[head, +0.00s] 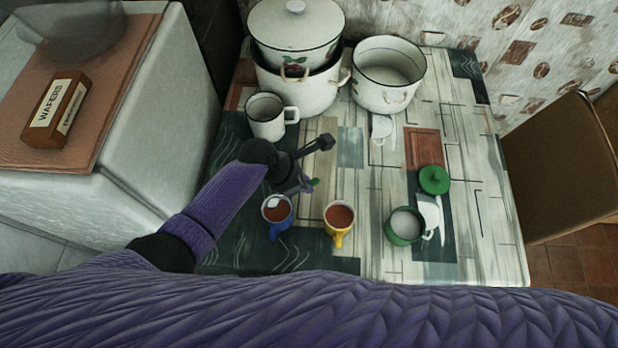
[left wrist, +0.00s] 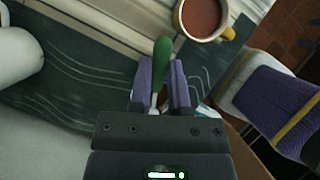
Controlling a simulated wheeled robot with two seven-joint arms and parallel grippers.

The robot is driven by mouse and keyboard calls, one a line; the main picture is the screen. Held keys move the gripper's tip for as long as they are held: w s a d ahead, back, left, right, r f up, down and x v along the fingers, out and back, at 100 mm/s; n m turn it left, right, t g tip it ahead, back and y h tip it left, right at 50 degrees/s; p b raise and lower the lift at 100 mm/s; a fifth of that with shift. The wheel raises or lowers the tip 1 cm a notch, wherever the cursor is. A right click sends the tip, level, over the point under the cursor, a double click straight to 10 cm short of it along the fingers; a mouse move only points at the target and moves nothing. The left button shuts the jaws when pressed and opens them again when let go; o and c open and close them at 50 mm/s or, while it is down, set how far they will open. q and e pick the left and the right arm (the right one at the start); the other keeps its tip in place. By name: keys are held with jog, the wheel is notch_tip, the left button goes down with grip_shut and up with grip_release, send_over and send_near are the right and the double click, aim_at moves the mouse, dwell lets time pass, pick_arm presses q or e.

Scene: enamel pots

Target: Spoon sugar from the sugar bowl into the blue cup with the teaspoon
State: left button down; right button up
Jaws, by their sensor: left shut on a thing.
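My left gripper (head: 303,184) is shut on the teaspoon, just above and beside the blue cup. The teaspoon's green handle (left wrist: 162,55) sticks out between the fingers in the left wrist view; its tip also shows in the head view (head: 314,182). The blue cup (head: 277,224) holds brown drink with a small white patch at its surface; I cannot tell whether this is sugar or the spoon's bowl. The green sugar bowl (head: 404,238) stands open at the right with white sugar inside. My right gripper is not in view.
A yellow cup (head: 339,219) of brown drink stands between the blue cup and the sugar bowl. The green lid (head: 434,180) lies behind the bowl. A white mug (head: 266,118), a stacked lidded pot (head: 296,40) and an open pot (head: 388,75) stand at the back.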

aim_at(278, 200)
pick_arm(q)
jog(key=a+t+h+b, duration=0.1)
jog(key=a+h+b, duration=0.1)
jog(key=b, duration=0.1)
jog(key=s+a+r+t+h+b, duration=0.1)
jog(key=h+b, duration=0.2)
jog(key=b, duration=0.1)
jog(key=s+a+t+h+b, duration=0.1)
jog(key=a+h+b, duration=0.1)
jog(key=h+b, duration=0.1)
jog(key=shift+a+r+b, duration=0.3)
jog(key=shift+a+b, duration=0.05)
jog(key=shift+b, duration=0.3)
jog(key=shift+s+a+r+h+b, duration=0.25)
jog(key=shift+a+h+b, duration=0.2)
jog(key=shift+h+b, duration=0.3)
jog(key=shift+a+r+t, duration=0.1)
jog(key=shift+t, duration=0.3)
notch_tip(278, 200, up, 4)
jog(key=p, duration=0.4)
